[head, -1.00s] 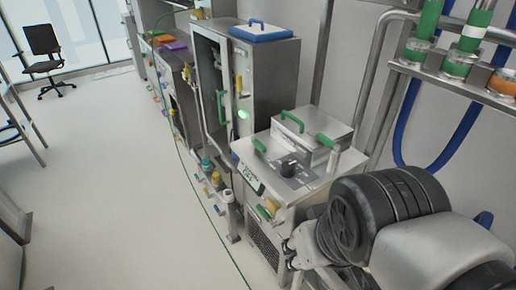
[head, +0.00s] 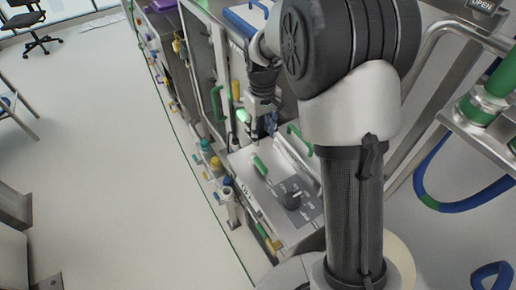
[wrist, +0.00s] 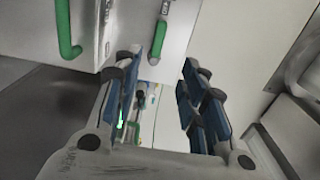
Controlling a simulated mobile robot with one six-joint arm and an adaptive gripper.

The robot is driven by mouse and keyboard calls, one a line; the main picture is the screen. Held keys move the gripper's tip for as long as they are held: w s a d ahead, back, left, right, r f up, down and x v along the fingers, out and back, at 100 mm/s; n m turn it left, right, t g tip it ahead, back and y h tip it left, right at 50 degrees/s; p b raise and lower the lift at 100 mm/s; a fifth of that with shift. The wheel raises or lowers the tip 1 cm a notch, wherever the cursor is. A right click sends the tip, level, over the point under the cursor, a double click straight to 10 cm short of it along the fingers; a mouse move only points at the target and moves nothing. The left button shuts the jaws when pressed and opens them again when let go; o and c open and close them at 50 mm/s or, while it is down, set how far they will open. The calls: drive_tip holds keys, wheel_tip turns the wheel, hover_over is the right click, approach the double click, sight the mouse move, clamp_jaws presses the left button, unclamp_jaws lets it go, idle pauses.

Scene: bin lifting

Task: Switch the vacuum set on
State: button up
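A low steel unit (head: 244,164) stands below my arm in the head view. Its sloped top carries a black rotary knob (head: 292,200) on a grey panel (head: 308,213). I cannot read a label naming it the vacuum set. A green handle (head: 259,165) is on the top, left of the knob. My gripper (head: 262,127) hangs over the far part of this unit, beyond the knob and apart from it. In the wrist view my gripper (wrist: 158,92) is open, its blue-padded fingers spread with nothing between them. The knob does not show in the wrist view.
A tall steel cabinet (head: 203,70) stands behind my gripper, with a green handle (head: 217,103). Coloured valves (head: 206,146) line the units' left side. A blue hose (head: 452,202) and pipes (head: 440,32) are at the right.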

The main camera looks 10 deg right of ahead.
sight(261, 165)
wheel_tip(261, 165, down, 17)
drive_tip(key=b, duration=0.4)
drive_tip(key=shift+w, duration=0.1)
drive_tip(key=shift+c, duration=0.3)
clamp_jaws()
idle(0.3)
